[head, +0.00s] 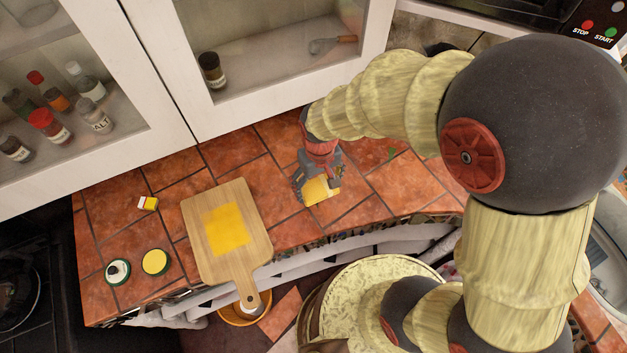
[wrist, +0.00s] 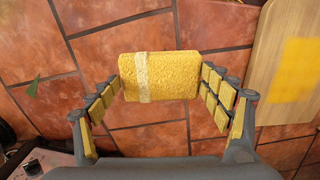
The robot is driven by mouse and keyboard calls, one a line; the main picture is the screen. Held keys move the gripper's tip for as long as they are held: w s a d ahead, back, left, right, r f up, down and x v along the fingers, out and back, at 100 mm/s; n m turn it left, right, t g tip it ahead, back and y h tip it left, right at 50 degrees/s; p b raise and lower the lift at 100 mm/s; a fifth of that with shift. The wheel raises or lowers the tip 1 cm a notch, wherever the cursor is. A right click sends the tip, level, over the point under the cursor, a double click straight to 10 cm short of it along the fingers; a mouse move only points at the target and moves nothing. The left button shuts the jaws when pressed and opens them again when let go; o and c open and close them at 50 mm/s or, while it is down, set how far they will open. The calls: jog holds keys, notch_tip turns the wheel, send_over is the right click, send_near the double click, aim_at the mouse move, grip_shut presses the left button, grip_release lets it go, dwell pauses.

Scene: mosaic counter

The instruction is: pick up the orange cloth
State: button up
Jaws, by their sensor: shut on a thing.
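The orange cloth (wrist: 176,76) is a thick yellow-orange fuzzy block with a pale stripe near its left end in the wrist view. It lies between the fingertips of my gripper (wrist: 160,80), which is shut on its two ends. In the head view, my gripper (head: 317,186) points down over the tiled counter, right of the cutting board, with part of the cloth (head: 321,191) showing beneath it. I cannot tell whether the cloth touches the tiles or is slightly above them.
A wooden cutting board (head: 255,190) with a flat yellow patch (head: 227,229) lies to the left. A small yellow-white box (head: 148,203) and two round items (head: 155,262) (head: 117,271) sit further left. White cabinets (head: 195,100) stand behind. Tiles right of my gripper are mostly clear.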

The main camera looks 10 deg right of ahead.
jog(key=s+d+r+p, duration=0.1)
jog(key=s+d+r, duration=0.2)
jog(key=s, duration=0.7)
notch_tip(320, 180, up, 3)
jog(key=shift+f, duration=0.1)
jog(key=o, duration=0.7)
jog(key=shift+c, duration=0.2)
jog(key=c, duration=0.4)
